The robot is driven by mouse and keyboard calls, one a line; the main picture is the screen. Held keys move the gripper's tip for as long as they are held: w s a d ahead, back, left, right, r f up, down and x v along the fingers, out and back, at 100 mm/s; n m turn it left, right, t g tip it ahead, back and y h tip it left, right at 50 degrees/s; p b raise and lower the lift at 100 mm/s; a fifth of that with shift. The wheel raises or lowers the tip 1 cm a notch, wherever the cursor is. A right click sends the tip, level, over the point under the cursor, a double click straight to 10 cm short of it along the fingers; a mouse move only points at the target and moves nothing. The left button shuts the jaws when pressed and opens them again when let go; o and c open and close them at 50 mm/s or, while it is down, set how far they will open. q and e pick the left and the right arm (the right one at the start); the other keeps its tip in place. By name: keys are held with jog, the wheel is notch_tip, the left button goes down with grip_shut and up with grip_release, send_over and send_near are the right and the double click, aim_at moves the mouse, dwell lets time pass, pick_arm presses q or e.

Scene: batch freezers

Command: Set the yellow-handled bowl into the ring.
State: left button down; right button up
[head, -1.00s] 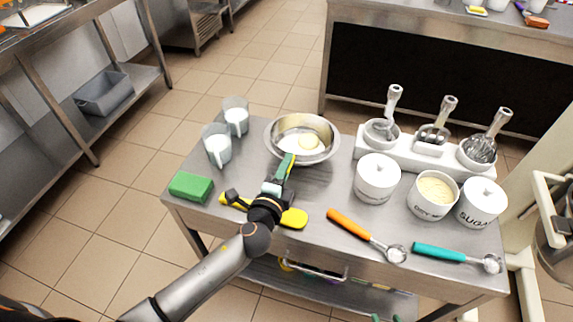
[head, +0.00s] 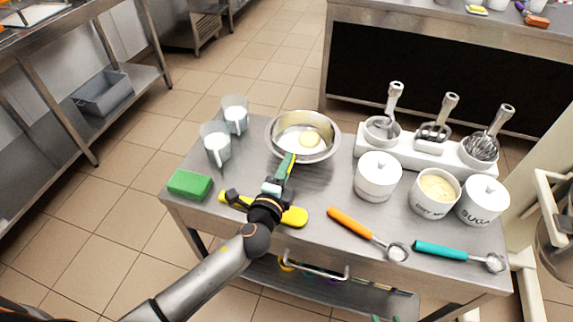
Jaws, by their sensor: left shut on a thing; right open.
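The steel bowl (head: 326,151) sits on the steel table near the back middle, with a round yellowish patch showing inside it. My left gripper (head: 284,168) is at the bowl's near side, shut on its handle. A little yellow shows beside the green at the fingers, and the gripper hides most of the handle. I cannot make out a ring for certain. My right gripper is not in view.
Two clear jugs (head: 217,145) stand left of the bowl. A green sponge (head: 189,185) and a yellow spatula (head: 293,216) lie in front. White pots (head: 377,178) and a utensil stand (head: 415,157) are on the right. Orange (head: 349,222) and teal (head: 438,250) scoops lie near the front edge.

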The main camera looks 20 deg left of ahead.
pick_arm(q)
jog(key=c, duration=0.9)
grip_release()
jog(key=shift+f, duration=0.4)
jog(key=shift+o, duration=1.1)
jog(key=shift+r, duration=0.15)
jog(key=shift+a+f, duration=0.1)
jog(key=shift+f, duration=0.1)
jog(key=s+r+b, duration=0.1)
jog(key=s, duration=1.1)
jog(key=shift+s+a+r+b, duration=0.2)
jog(key=shift+r+b, duration=0.1)
jog(key=shift+r, duration=0.1)
pick_arm(e)
jog(key=shift+f, duration=0.8)
jog(key=shift+r+p, duration=0.85)
pick_arm(q)
jog(key=s+a+f+n+g+h, duration=0.1)
jog(key=s+f+n+g, duration=0.2)
jog(key=s+f+n, duration=0.3)
jog(key=s+a+f+n+g, duration=0.2)
jog(key=s+f+n+g, duration=0.2)
jog(key=f+n, duration=0.6)
jog(key=shift+s+f+g+h, duration=0.3)
jog(key=shift+s+f+h, duration=0.1)
jog(key=shift+s+f, duration=0.8)
pick_arm(e)
jog(key=shift+c, duration=0.4)
